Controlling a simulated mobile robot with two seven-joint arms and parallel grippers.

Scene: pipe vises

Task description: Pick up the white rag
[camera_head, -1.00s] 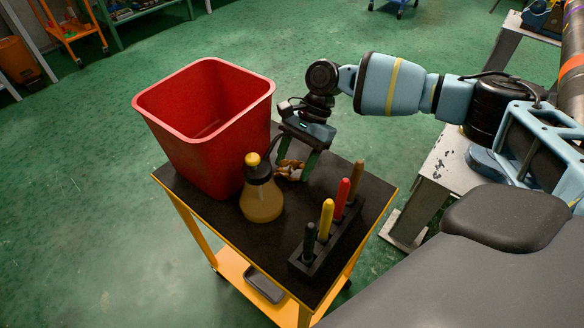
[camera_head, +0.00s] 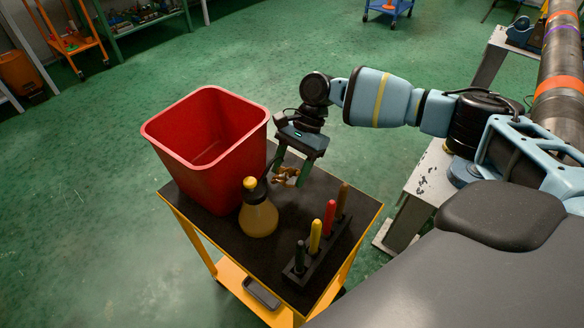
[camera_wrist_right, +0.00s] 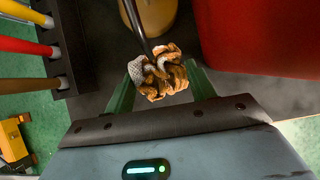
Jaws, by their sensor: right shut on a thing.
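The rag (camera_head: 286,178) is a small crumpled cloth, orange-brown with a whitish-grey patch. My right gripper (camera_head: 289,174) is shut on it, with its two green fingers on either side, and holds it just above the black top of the cart (camera_head: 345,235). In the right wrist view the rag (camera_wrist_right: 160,74) is bunched between the fingertips (camera_wrist_right: 163,80), its whitish part to the left. My left gripper is not in view.
A red bin (camera_head: 212,155) stands on the cart left of the rag. A yellow spray bottle (camera_head: 259,215) with a dark neck stands close in front. A black rack (camera_head: 318,262) with several coloured-handled tools is at the cart's near right.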

